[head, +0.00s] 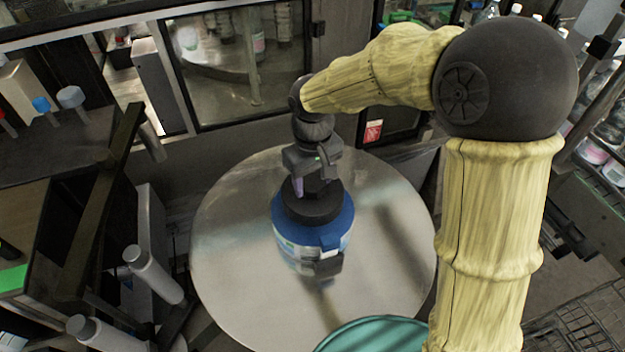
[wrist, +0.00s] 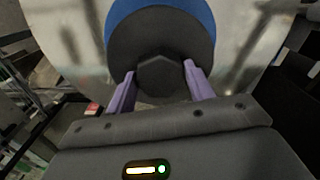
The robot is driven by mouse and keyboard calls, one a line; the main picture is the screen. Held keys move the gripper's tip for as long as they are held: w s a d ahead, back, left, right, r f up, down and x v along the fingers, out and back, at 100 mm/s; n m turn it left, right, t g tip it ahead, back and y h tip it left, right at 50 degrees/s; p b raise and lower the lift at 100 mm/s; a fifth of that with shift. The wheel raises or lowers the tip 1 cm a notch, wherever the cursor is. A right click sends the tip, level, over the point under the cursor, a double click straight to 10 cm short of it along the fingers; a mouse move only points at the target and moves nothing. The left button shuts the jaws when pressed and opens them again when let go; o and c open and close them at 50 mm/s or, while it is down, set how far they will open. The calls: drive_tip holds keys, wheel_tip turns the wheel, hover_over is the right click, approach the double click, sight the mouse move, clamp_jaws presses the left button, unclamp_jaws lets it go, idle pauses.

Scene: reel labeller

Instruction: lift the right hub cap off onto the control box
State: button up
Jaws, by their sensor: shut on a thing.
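The hub cap (head: 312,209) is a dark round disc with a six-sided knob on top. It sits on a blue-topped reel or drum (head: 345,228) in the middle of the round metal table. My gripper (head: 312,188) is above it, pointing down. In the wrist view, my gripper's purple fingers (wrist: 158,76) lie on both sides of the knob of the hub cap (wrist: 160,40), shut on it. The blue rim (wrist: 199,14) shows behind the disc. I cannot tell for sure which thing is the control box.
The round metal table (head: 235,260) has free room around the drum. A teal round top (head: 375,336) is at the bottom edge. A dark cabinet (head: 60,140) with several knobs and grey cylinders (head: 150,272) stand at left. A glass-fronted machine (head: 240,65) is behind.

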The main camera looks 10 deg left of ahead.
sight(313, 181)
wheel_tip(313, 181, up, 7)
drive_tip(key=p, duration=0.4)
drive_tip(key=shift+w+p, duration=0.15)
drive_tip(key=shift+p, duration=0.25)
drive_tip(key=shift+a, duration=0.1)
drive_tip(key=shift+s, duration=0.2)
drive_tip(key=shift+w, duration=0.2)
drive_tip(key=shift+d, duration=0.2)
drive_tip(key=shift+s, duration=0.15)
